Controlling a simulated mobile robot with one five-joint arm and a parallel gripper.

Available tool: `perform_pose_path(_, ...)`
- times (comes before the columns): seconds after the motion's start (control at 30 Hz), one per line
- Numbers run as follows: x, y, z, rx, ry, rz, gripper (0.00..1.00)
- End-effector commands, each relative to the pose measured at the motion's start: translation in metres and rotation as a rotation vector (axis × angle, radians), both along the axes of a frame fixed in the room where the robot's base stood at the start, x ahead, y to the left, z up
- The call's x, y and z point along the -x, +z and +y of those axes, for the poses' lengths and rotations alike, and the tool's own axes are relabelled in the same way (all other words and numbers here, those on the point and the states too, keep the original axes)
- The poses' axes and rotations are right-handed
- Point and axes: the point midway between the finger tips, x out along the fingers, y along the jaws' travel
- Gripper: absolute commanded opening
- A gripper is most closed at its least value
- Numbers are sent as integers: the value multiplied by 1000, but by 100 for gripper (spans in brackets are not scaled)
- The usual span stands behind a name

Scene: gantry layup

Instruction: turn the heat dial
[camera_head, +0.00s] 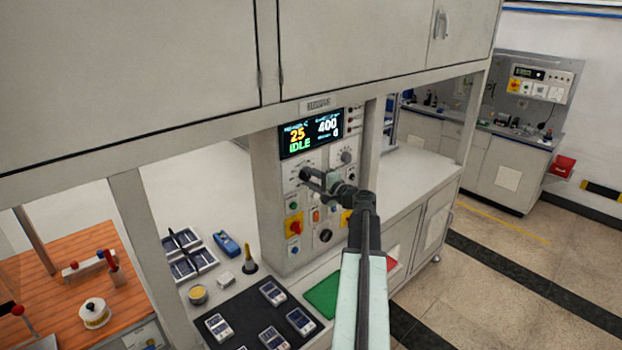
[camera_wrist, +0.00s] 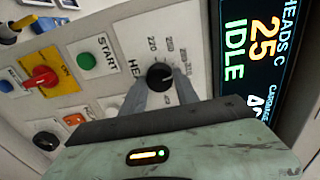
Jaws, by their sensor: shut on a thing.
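The heat dial (camera_wrist: 160,76) is a black round knob on a white scale plate in the wrist view, with numbers such as 220 around it and lettering beginning "HEA". My gripper (camera_wrist: 152,92) has its two grey fingers on either side of the knob, shut on it.
A green START button (camera_wrist: 86,60) and a red switch on a yellow plate (camera_wrist: 42,77) sit beside the dial. A second knob (camera_head: 346,156) is to the right. Below lies a dark mat (camera_head: 248,308) with several small devices. Overhead cabinets (camera_head: 130,60) overhang the bench.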

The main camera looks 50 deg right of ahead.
Motion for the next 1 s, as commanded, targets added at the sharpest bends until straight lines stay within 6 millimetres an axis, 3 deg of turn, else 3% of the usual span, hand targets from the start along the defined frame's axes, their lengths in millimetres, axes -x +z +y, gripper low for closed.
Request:
perform_pose_path(0.4,0,-1,0,-165,1,-9,0)
perform_pose_path(0.93,0,-1,0,-183,2,-10,0)
perform_pose_path(0.97,0,-1,0,-183,2,-10,45)
perform_pose_path(1.0,0,-1,0,-183,1,-10,56)
